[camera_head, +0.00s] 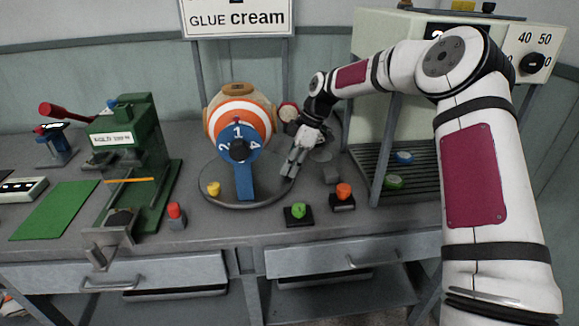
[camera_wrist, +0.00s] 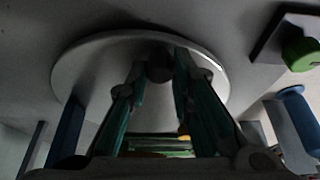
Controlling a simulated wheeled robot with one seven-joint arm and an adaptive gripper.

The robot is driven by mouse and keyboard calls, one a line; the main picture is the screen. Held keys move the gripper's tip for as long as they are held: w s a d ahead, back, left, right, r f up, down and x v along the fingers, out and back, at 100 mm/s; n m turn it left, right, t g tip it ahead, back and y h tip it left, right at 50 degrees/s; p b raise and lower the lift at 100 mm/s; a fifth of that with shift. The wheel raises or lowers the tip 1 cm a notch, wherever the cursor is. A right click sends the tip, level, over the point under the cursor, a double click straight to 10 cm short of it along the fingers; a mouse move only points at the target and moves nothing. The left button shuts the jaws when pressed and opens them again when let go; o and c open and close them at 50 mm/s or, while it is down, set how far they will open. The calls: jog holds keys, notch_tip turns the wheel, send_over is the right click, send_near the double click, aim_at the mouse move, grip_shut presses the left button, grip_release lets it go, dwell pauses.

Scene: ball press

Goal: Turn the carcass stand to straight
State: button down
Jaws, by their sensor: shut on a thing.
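The carcass stand has a round grey base plate (camera_head: 272,195) with a blue upright (camera_head: 244,182) and a blue dial (camera_head: 238,150) numbered 1, 2 and 4. An orange-and-white striped ball (camera_head: 212,120) sits behind the dial. The dial faces roughly toward me. My gripper (camera_head: 290,173) reaches down at the right edge of the plate. In the wrist view the plate (camera_wrist: 88,68) fills the upper middle, and my fingertips (camera_wrist: 160,76) close around a small dark knob (camera_wrist: 159,66) at it. The knob is hidden in the head view.
A green press (camera_head: 150,165) stands left. A pale machine (camera_head: 385,60) with a slatted shelf (camera_head: 420,180) stands right, close to my arm.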

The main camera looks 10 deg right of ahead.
jog(key=c, duration=1.4)
grip_release()
jog(key=shift+a, duration=0.1)
notch_tip(320, 180, up, 10)
jog(key=shift+f, duration=0.1)
